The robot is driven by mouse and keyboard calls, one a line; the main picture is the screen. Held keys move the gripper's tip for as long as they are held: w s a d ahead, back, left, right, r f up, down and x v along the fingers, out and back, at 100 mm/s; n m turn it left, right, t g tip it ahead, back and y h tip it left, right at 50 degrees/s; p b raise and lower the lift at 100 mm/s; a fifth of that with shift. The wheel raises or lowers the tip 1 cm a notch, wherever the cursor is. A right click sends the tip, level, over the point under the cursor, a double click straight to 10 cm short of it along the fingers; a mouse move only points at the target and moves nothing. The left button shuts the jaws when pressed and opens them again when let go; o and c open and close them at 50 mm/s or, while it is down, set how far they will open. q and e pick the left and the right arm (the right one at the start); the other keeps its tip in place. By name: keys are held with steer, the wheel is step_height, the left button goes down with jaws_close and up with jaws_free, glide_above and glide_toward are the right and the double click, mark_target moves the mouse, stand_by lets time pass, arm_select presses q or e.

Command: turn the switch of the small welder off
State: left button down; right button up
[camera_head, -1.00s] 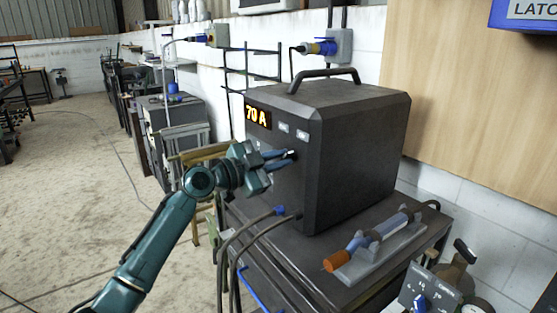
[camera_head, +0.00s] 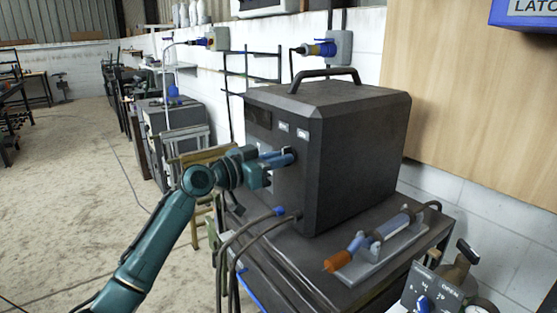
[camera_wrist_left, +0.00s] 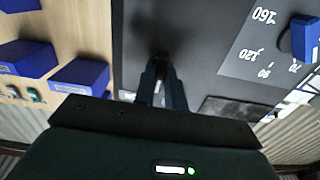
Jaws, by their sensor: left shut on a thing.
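The small welder (camera_head: 350,150) is a dark grey box with a top handle, standing on a dark cart. Its display (camera_head: 258,117) is dark. My left gripper (camera_head: 290,157) is at the welder's front face, below two small white labels. In the left wrist view its two fingers (camera_wrist_left: 162,82) are closed on a small dark switch (camera_wrist_left: 158,57) on the front panel. The fingers and shadow hide most of the switch, so its exact position is unclear. A blue dial knob (camera_wrist_left: 305,38) with printed numbers sits on the same panel. My right gripper is not in view.
Cables (camera_head: 250,232) plug into the lower front of the welder and hang down. A torch with an orange end (camera_head: 338,262) lies on a holder on the cart top (camera_head: 415,262). A control box with a blue knob (camera_head: 423,303) stands at the lower right. Open floor lies left.

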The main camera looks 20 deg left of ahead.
arm_select(q)
steer(key=shift+n+p, duration=1.25)
steer(key=shift+n, duration=2.85)
steer(key=c, duration=1.5)
jaws_free()
steer(key=shift+o, duration=0.2)
steer(key=shift+a, duration=0.1)
steer(key=b+v, duration=0.3)
steer(key=v, duration=1)
